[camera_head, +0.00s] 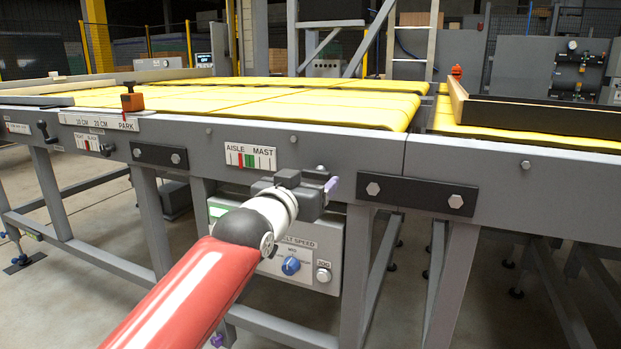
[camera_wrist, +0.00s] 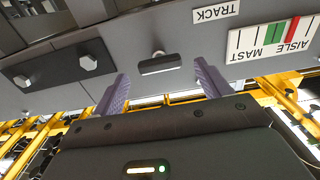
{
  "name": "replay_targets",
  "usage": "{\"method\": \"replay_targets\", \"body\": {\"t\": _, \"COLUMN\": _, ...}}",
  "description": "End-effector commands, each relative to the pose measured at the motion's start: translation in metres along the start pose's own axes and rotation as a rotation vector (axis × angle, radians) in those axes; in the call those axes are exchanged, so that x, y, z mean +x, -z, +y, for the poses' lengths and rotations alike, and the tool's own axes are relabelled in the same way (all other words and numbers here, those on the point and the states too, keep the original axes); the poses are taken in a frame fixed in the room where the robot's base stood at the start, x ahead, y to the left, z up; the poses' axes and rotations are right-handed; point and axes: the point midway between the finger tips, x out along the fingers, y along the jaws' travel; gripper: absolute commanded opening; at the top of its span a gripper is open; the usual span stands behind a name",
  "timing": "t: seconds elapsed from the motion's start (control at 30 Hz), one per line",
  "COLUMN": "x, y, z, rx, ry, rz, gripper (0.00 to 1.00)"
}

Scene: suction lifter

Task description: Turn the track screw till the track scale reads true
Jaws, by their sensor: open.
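The track scale (camera_head: 250,157) is a white plate on the grey frame rail, marked AISLE and MAST, with a green band and a red mark on its AISLE side, clear of the green. It shows upside down in the wrist view (camera_wrist: 270,38), beside a TRACK label (camera_wrist: 216,11). My gripper (camera_head: 331,184) is just in front of the rail, right of the scale. Its purple fingers (camera_wrist: 160,72) are open, one each side of the fitting; contact cannot be told.
A black plate with two bolts (camera_head: 415,195) is on the rail to the right. The BELT SPEED box (camera_head: 300,255) with a blue knob hangs below my gripper.

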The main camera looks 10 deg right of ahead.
Motion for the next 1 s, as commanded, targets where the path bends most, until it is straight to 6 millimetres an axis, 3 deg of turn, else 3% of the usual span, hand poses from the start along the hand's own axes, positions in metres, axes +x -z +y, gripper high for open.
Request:
{"method": "replay_targets", "body": {"t": 0.2, "x": 0.02, "y": 0.0, "z": 0.0, "rx": 0.0, "ry": 0.0, "rz": 0.0, "gripper": 0.76}}
{"method": "replay_targets", "body": {"t": 0.47, "x": 0.022, "y": 0.0, "z": 0.0, "rx": 0.0, "ry": 0.0, "rz": 0.001, "gripper": 0.76}}
{"method": "replay_targets", "body": {"t": 0.8, "x": 0.021, "y": 0.0, "z": 0.0, "rx": 0.0, "ry": 0.0, "rz": 0.001, "gripper": 0.34}}
{"method": "replay_targets", "body": {"t": 1.0, "x": 0.021, "y": 0.0, "z": 0.0, "rx": -0.009, "ry": 0.001, "rz": 0.001, "gripper": 0.32}}
